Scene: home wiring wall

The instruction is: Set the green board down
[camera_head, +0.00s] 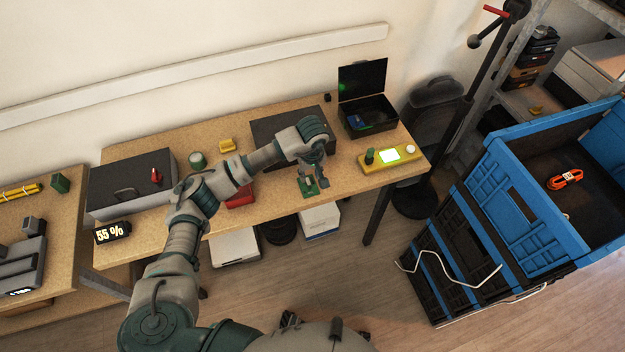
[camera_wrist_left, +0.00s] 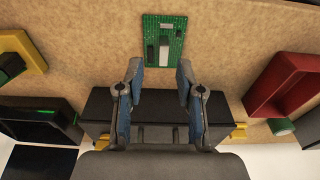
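The green board (camera_head: 307,188) lies flat on the wooden table (camera_head: 265,205) near its front edge. In the left wrist view the board (camera_wrist_left: 151,30) shows pale and dark parts on its face. My left gripper (camera_head: 315,180) is above the board and partly covers it in the head view. In the left wrist view its two fingers (camera_wrist_left: 158,72) are spread apart with nothing between them, and the board lies just beyond the fingertips. My right gripper cannot be made out in either view.
A dark flat block (camera_head: 270,131) lies behind the gripper. A red tray (camera_head: 240,198) is left of the board. A blue crate (camera_head: 520,190) stands at far right.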

